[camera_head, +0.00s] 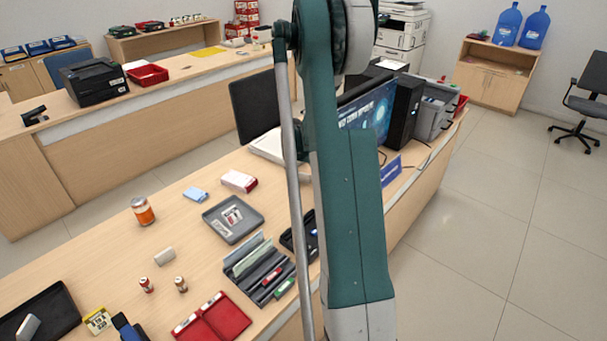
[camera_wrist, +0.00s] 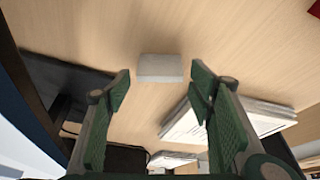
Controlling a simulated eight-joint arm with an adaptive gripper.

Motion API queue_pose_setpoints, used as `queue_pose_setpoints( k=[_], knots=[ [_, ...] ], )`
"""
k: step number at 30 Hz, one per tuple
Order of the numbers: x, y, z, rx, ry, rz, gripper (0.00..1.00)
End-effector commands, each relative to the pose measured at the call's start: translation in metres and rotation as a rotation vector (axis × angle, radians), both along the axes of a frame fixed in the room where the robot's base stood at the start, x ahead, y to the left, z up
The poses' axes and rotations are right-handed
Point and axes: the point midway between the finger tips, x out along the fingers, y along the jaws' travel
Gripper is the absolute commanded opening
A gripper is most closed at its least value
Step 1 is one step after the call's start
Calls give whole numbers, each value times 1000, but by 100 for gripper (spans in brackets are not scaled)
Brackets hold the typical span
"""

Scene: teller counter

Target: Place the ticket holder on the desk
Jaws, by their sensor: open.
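My gripper (camera_wrist: 161,88) is open in the wrist view, with a green finger on each side and nothing between the pads. A small pale grey block (camera_wrist: 160,68) rests on the wooden desk (camera_wrist: 210,30) just beyond the fingertips, centred between them. It may be the ticket holder, but I cannot tell for sure. No contact with it shows. In the head view the desk (camera_head: 105,245) runs along the front, and my arm stands in front of its right part. My gripper is hidden there.
A paper stack (camera_wrist: 250,118) lies right of the gripper. In the head view, a grey tray (camera_head: 212,228), a slotted organiser (camera_head: 240,262), a red open case (camera_head: 225,322), a can (camera_head: 143,212) and a small white block (camera_head: 164,256) occupy the desk. Bare wood shows between them.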

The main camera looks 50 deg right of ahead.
Motion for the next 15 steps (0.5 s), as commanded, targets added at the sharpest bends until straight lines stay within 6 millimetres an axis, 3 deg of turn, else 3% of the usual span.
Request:
queue_pose_setpoints(
  k=[15],
  knots=[
    [-11, 25, 66, 0, 0, 1, 53]
  ],
)
